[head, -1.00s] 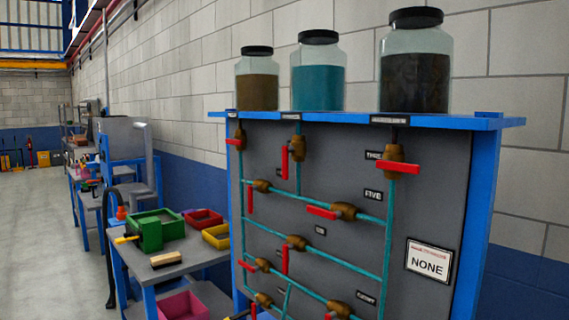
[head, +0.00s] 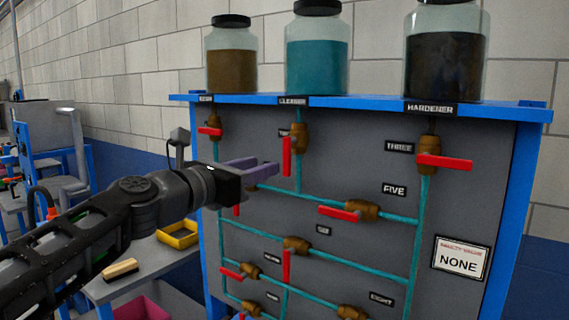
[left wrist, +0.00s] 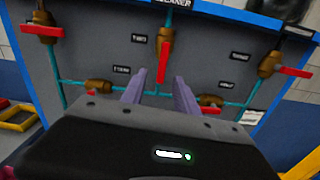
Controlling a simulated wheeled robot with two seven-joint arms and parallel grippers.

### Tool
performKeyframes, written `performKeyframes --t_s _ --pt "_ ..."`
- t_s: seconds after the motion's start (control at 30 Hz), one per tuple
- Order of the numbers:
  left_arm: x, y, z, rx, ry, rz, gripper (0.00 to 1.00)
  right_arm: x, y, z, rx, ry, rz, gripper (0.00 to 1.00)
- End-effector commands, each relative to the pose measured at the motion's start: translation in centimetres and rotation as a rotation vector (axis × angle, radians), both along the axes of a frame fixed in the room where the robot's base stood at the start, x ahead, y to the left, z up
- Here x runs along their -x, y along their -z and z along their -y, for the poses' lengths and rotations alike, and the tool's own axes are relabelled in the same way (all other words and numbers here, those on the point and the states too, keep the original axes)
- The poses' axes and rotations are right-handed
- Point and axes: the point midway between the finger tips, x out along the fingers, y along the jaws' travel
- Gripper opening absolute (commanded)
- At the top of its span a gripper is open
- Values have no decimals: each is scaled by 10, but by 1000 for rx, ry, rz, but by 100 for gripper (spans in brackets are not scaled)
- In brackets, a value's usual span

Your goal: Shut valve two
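Valve two (head: 299,139) is a brass valve on the pipe below the CLEANER label. Its red handle (head: 286,160) hangs straight down, along the pipe. In the left wrist view the red handle (left wrist: 163,62) shows upright beside the TWO label (left wrist: 139,38). My left gripper (head: 265,168) has come in from the left, in front of the panel, with its purple fingers pointing at the valve. In the left wrist view the fingers (left wrist: 157,90) are apart, empty, with the handle's lower end showing beyond and between them. Whether they touch it cannot be told. My right gripper is not in view.
The grey panel (head: 360,245) carries several other brass valves with red handles, including valve three (head: 430,150) and valve five (head: 360,210). Three jars stand on the blue top shelf (head: 370,102). A NONE sign (head: 460,259) hangs lower right. A workbench with a yellow tray (head: 178,236) stands left.

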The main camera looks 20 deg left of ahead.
Motion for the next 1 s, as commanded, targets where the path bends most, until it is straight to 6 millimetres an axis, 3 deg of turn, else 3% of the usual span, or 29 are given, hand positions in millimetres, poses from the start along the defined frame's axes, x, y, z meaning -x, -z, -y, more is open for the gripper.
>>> performKeyframes --t_s 0.13,0.57,1.0 --pt "1 1 2 72 9 -33 36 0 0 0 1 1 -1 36" --pt "-6 2 4 70 7 -34 36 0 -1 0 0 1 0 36" --pt "-63 2 27 70 7 -35 36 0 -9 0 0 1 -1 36"
